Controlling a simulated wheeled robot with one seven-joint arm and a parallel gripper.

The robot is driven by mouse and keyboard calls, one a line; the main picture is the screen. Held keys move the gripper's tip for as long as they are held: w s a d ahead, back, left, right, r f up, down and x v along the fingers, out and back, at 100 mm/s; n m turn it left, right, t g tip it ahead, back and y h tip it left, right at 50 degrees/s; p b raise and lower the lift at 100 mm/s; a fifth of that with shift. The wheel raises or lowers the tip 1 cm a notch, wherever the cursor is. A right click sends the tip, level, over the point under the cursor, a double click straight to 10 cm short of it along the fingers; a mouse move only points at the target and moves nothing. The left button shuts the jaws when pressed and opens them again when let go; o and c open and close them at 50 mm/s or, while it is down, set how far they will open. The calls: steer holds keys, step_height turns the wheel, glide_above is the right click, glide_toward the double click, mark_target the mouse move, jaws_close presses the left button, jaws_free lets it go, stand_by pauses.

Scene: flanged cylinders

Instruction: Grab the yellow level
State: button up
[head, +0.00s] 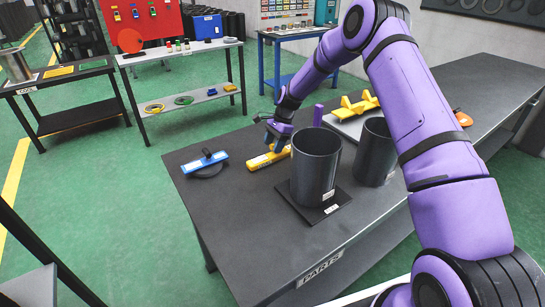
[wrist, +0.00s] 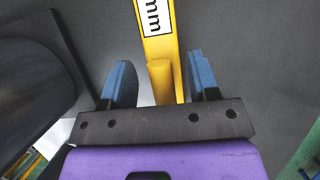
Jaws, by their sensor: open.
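The yellow level (head: 258,162) lies on the dark parts table (head: 233,213), left of the large dark cylinder. My gripper (head: 275,147) is low over its right end, pointing down. In the wrist view my gripper (wrist: 162,82) is open, with its blue fingers on either side of the yellow level (wrist: 164,48). A gap shows between the level and each finger. The level carries a white label with black print. Whether the fingertips reach down to the tabletop is hard to tell.
A large dark cylinder (head: 315,168) stands on a square flange close to my gripper, with a second one (head: 374,152) behind it. A yellow part (head: 358,104) sits farther back. The table's front left is clear.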

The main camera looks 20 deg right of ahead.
mark_target(273, 144)
steer(key=shift+s+a+f, duration=0.1)
steer(key=shift+a+f, duration=0.15)
steer(key=shift+f, duration=0.35)
steer(key=shift+c, duration=0.2)
jaws_close()
steer(key=shift+r, duration=0.1)
step_height(273, 144, up, 10)
